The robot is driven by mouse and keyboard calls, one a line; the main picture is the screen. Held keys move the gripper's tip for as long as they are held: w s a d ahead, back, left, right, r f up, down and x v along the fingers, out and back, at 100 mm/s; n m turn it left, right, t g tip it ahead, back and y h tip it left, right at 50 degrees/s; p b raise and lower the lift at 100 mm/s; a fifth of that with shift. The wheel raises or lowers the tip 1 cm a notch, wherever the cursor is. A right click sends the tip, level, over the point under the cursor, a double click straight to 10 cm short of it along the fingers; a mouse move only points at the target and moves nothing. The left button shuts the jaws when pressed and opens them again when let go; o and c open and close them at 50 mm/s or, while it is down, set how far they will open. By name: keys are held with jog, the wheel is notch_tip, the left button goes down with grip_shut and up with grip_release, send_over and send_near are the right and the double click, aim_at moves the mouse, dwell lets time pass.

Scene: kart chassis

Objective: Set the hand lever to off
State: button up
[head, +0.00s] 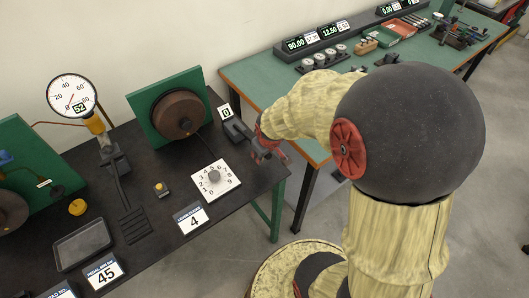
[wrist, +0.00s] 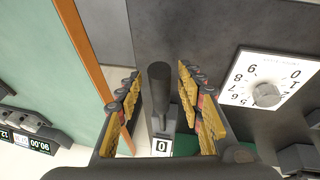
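The hand lever (wrist: 159,88) is a dark grey bar in the middle of the wrist view. It runs between the two fingers of my gripper (wrist: 159,72), with a visible gap on each side. My gripper is open and its yellow pads are apart. A white card reading 0 (wrist: 162,147) stands by the lever's base. In the head view the lever's base (head: 236,130) and the card (head: 226,112) are at the black bench's right edge. My gripper (head: 264,150) is at the lever's near end there and partly hides it.
A white dial plate (head: 215,180) with a grey knob lies left of my gripper. A green panel with a brown wheel (head: 179,115) stands behind. A green table (head: 262,80) with meters is at the right, beyond a gap. Cards read 4 (head: 190,219) and 45 (head: 103,272).

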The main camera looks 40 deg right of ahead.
jog(key=v, duration=1.1)
jog(key=shift+r, duration=0.1)
jog(key=shift+s, duration=0.1)
jog(key=s+a+r+m+t+y, duration=0.1)
jog(key=s+a+r, duration=1)
jog(key=a, duration=0.1)
jog(key=shift+s+a+y, duration=0.3)
jog(key=shift+y, duration=0.1)
jog(key=shift+r, duration=0.1)
dwell(2.0)
